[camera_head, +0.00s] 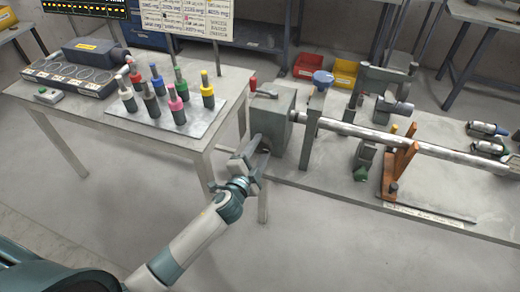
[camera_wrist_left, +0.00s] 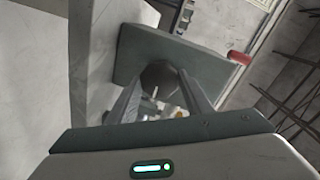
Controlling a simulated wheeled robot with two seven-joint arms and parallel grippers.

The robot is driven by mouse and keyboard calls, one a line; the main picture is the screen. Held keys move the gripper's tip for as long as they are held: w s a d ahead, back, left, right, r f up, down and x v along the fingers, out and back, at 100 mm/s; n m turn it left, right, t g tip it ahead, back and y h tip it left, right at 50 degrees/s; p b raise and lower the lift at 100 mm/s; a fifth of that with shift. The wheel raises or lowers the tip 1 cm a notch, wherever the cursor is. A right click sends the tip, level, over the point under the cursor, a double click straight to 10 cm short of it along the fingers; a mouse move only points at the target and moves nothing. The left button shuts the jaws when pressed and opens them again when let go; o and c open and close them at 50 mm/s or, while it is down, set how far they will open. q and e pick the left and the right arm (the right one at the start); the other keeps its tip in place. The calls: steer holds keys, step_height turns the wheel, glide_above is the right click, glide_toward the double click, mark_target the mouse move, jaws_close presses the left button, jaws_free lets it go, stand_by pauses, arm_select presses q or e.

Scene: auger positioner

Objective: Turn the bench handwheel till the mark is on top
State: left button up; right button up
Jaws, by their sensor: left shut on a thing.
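A grey block-shaped headstock (camera_head: 268,125) stands at the left end of the bench (camera_head: 335,185), with a red-tipped lever (camera_head: 252,84) at its top left. My left gripper (camera_head: 261,143) reaches its left face from below. In the left wrist view the gripper (camera_wrist_left: 160,97) has one finger on each side of a dark round hub (camera_wrist_left: 158,76), shut on it, in front of a grey plate (camera_wrist_left: 145,45). The red lever end (camera_wrist_left: 238,57) shows at the right. I take the hub as part of the handwheel; no mark on it can be made out. My right gripper is out of view.
A table (camera_head: 70,105) at the left holds several colour-topped tools (camera_head: 178,110) on a plate. A long steel shaft (camera_head: 390,138) runs right from the headstock. An orange support (camera_head: 397,172) stands on the bench. Floor in front is clear.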

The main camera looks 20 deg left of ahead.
arm_select(q)
steer(key=o, duration=1)
steer(key=shift+s, duration=0.1)
steer(key=shift+s+f, duration=0.1)
steer(key=shift+s, duration=0.35)
steer(key=s+b, duration=0.1)
steer(key=s, duration=0.4)
steer(key=s+r+b, duration=0.1)
steer(key=s, duration=0.4)
steer(key=s+a+r+b, duration=0.1)
steer(key=s, duration=0.5)
steer(key=shift+s+a, duration=0.1)
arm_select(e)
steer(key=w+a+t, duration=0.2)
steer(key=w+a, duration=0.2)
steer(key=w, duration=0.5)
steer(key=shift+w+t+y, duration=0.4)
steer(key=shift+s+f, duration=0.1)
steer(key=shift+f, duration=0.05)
